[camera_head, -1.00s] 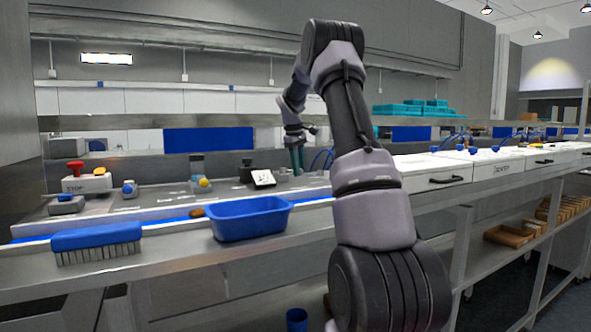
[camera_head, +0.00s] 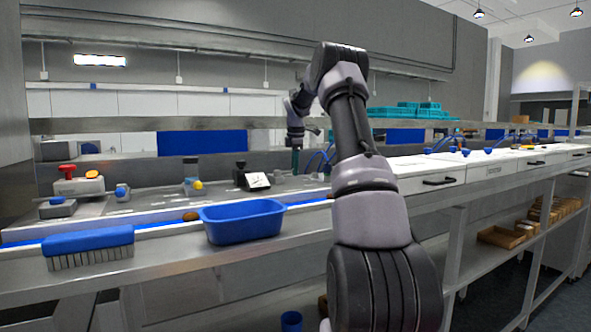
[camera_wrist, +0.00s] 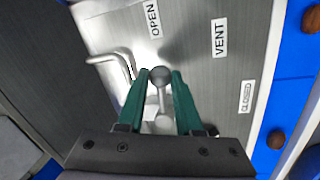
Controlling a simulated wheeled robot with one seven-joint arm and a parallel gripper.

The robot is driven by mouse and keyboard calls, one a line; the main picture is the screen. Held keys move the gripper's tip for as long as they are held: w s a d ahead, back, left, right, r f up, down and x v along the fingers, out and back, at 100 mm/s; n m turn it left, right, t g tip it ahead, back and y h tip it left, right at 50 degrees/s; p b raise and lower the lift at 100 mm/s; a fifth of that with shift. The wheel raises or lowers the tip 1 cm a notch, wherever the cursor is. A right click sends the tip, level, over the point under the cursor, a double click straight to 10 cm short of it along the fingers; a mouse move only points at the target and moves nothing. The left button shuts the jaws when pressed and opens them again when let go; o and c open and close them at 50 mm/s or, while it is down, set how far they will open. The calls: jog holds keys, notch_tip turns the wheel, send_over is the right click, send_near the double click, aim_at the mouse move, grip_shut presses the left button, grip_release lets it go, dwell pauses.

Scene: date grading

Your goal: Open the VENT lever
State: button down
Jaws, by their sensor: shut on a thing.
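The VENT lever (camera_wrist: 161,77) is a metal rod with a round grey ball knob, seen in the wrist view. My gripper (camera_wrist: 162,74) has its two green fingers shut on the lever, one on each side of the knob. The knob points toward the OPEN label (camera_wrist: 152,19) and is nearer to it than to the CLOSED label (camera_wrist: 247,97). The VENT label (camera_wrist: 219,37) lies to the right. The lever's base is partly hidden by my gripper. In the head view my gripper (camera_head: 295,161) is small at the back of the bench, and the lever cannot be made out there.
A bent metal pipe or handle (camera_wrist: 108,61) lies left of the fingers. Brown dates (camera_wrist: 276,139) sit on the blue belt at right. In the head view a blue tub (camera_head: 241,223), a blue brush (camera_head: 88,243) and a red-button box (camera_head: 78,185) stand left of my arm.

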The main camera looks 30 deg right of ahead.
jog(key=shift+w+d+n, duration=0.1)
jog(key=shift+w+n, duration=0.3)
jog(key=shift+n, duration=0.3)
jog(key=c, duration=0.6)
grip_release()
jog(key=shift+r, duration=0.1)
jog(key=r, duration=0.3)
jog(key=s+r, duration=0.1)
jog(key=r, duration=0.3)
jog(key=s+r, duration=0.1)
jog(key=r, duration=0.2)
jog(key=shift+a+r, duration=0.2)
jog(key=shift+r, duration=0.05)
